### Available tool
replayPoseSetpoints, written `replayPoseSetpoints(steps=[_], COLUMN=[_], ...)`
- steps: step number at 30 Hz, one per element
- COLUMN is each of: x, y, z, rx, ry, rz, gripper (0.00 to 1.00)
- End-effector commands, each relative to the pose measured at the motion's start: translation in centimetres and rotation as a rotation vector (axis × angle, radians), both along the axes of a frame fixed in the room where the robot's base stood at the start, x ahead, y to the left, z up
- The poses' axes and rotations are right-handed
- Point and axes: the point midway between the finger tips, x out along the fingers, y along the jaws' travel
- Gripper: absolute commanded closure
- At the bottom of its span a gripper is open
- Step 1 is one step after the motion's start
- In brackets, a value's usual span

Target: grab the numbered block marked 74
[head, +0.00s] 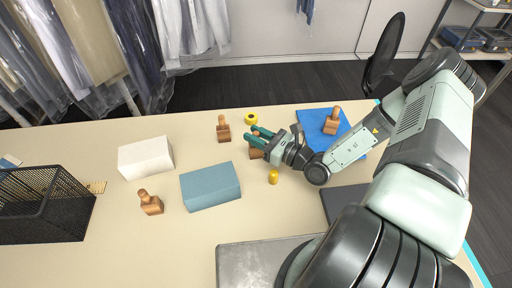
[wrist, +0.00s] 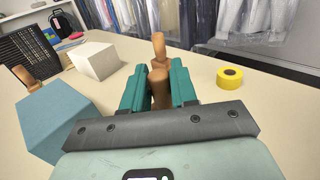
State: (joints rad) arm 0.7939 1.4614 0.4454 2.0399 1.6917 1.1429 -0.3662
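No number 74 is legible in either view. Several brown wooden pieces with knob handles are on the table. One wooden piece (head: 256,154) is at my gripper (head: 261,136), partly hidden by it. In the wrist view its rounded handle (wrist: 159,88) stands between the two teal fingers of my gripper (wrist: 159,86) and fills most of the gap. I cannot tell whether the fingers press on it. Another wooden piece (head: 223,129) stands beyond; it also shows in the wrist view (wrist: 159,46). A third (head: 151,203) is at the left front, and another (head: 332,121) is on the blue mat.
A blue box (head: 210,187) and white box (head: 146,158) stand left of my gripper. A yellow tape roll (head: 251,119) is just beyond it, and a small yellow cylinder (head: 273,177) is nearby. A black mesh basket (head: 42,208) is far left. A blue mat (head: 312,117) lies right.

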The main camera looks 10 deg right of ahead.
Motion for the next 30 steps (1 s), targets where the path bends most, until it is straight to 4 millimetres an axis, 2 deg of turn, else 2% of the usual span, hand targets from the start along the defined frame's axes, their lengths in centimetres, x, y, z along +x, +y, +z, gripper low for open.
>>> replayPoseSetpoints(steps=[1, 4, 16, 20, 27, 30], x=[0.0, 0.0, 0.0, 0.0, 0.0, 0.0], y=[0.0, 0.0, 0.0, 0.0, 0.0, -0.1], z=[0.0, 0.0, 0.5, 2.3, 7.2, 8.7], rx=[0.000, 0.000, 0.000, -0.001, -0.002, -0.003], ry=[0.000, 0.000, -0.001, -0.002, -0.002, -0.002], rz=[0.000, 0.000, 0.000, 0.000, 0.001, 0.000], gripper=[0.85, 1.00, 1.00, 1.00, 1.00, 1.00])
